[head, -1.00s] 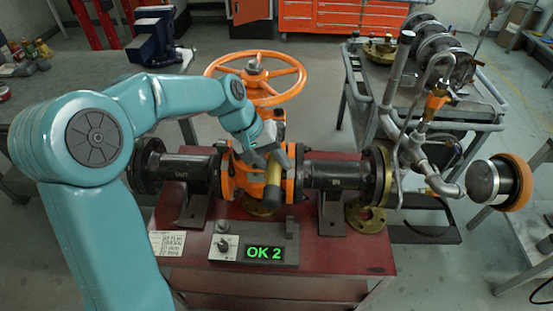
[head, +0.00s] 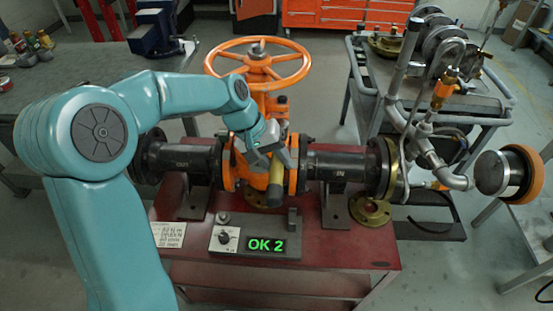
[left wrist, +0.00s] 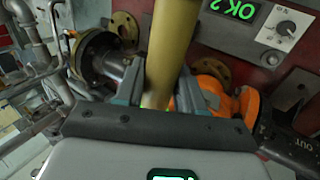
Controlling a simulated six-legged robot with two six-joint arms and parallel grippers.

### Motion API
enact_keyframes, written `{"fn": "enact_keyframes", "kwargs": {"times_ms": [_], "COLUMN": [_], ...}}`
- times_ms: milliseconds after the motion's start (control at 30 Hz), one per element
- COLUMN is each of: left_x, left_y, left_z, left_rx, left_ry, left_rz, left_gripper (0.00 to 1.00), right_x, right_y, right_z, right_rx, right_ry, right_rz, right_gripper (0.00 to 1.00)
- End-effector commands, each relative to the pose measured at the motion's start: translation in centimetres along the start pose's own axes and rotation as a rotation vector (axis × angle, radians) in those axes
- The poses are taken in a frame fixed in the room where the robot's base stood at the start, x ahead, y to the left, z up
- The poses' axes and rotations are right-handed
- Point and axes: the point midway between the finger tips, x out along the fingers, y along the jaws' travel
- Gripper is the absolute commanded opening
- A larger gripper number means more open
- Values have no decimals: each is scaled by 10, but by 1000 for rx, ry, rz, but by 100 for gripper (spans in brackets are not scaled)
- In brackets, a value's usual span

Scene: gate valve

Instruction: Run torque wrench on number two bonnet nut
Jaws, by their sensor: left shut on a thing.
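The orange gate valve (head: 275,108) stands upright on a red bench, with its handwheel (head: 290,68) on top and dark flanged pipes on both sides. My left gripper (head: 270,152) is at the valve's bonnet and is shut on a brass-coloured cylindrical tool, the torque wrench (head: 276,180). In the left wrist view the wrench (left wrist: 172,35) stands between the two fingers of the gripper (left wrist: 157,98). The number two bonnet nut cannot be made out behind the gripper and tool. A display (head: 266,246) reads "OK 2" in green. My right gripper is out of view.
A control box with a knob (head: 224,237) and a label card (head: 169,234) sit at the bench (head: 340,254) front. A brass flange (head: 370,212) lies at the right. A grey cart (head: 480,112) with pipe fittings stands behind right; another table is at the left.

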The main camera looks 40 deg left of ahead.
Motion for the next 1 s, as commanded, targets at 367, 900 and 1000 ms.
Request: {"fn": "enact_keyframes", "kwargs": {"times_ms": [367, 900, 1000], "left_x": [-2, 9, 13], "left_y": [1, -5, -6], "left_z": [-1, -1, -1], "left_rx": [1, 0, 0], "left_ry": [4, 4, 4], "left_rz": [2, 2, 2], "left_gripper": [0, 0, 0], "right_x": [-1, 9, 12], "right_y": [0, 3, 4], "right_z": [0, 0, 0], "right_rx": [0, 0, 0], "right_ry": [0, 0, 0], "right_rz": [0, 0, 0], "right_gripper": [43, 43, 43]}}
